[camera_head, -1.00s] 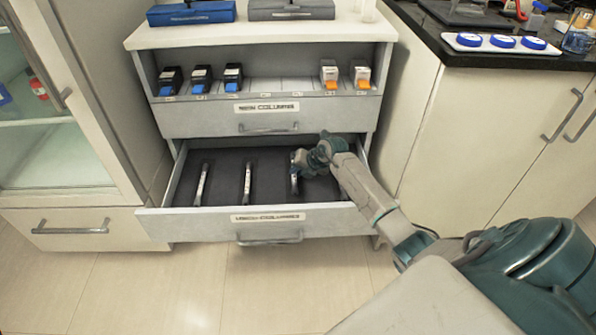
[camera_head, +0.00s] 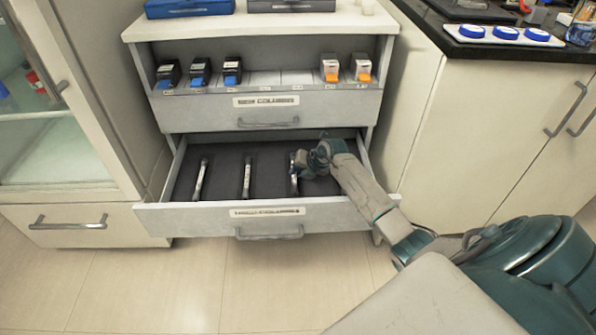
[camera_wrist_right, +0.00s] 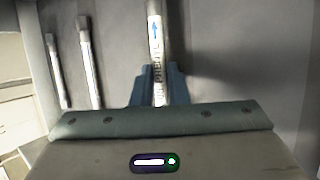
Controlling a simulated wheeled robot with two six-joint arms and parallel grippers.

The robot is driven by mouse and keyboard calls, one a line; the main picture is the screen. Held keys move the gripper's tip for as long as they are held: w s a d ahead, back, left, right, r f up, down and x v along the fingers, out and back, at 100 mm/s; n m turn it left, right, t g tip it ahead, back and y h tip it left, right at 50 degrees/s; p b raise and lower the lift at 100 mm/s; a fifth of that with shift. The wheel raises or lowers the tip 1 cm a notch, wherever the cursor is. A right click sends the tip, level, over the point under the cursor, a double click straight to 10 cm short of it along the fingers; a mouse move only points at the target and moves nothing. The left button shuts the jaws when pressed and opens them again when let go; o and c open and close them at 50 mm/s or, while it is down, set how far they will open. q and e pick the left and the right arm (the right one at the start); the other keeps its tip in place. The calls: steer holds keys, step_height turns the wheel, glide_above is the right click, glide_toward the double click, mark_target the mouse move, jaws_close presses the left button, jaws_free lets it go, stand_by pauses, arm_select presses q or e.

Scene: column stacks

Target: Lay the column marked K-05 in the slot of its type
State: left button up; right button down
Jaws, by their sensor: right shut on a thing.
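My right gripper (camera_head: 302,165) reaches into the open lower drawer (camera_head: 180,217). It is shut on a slim pale column (camera_wrist_right: 156,40) with a blue arrow and dark lettering that reads roughly "PHENYL". The column lies low in the drawer or just above its floor; I cannot tell which. The mark K-05 cannot be read. Two other slim columns lie in the drawer to its left, the far left one (camera_head: 200,180) and the middle one (camera_head: 247,178). They also show at the left of the right wrist view (camera_wrist_right: 90,70). My left gripper is not in view.
The shelf above holds several boxes, blue-fronted ones (camera_head: 200,73) at left and orange-fronted ones (camera_head: 361,68) at right. The drawer floor right of my gripper looks free. A glass-door cabinet (camera_head: 60,150) and a white cupboard (camera_head: 450,130) flank the unit.

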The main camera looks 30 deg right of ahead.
steer(key=shift+f, duration=0.3)
stand_by(0.5)
steer(key=c, duration=1.3)
jaws_free()
steer(key=shift+r, duration=0.1)
steer(key=shift+c, duration=0.2)
steer(key=shift+s, duration=0.1)
steer(key=shift+f, duration=0.2)
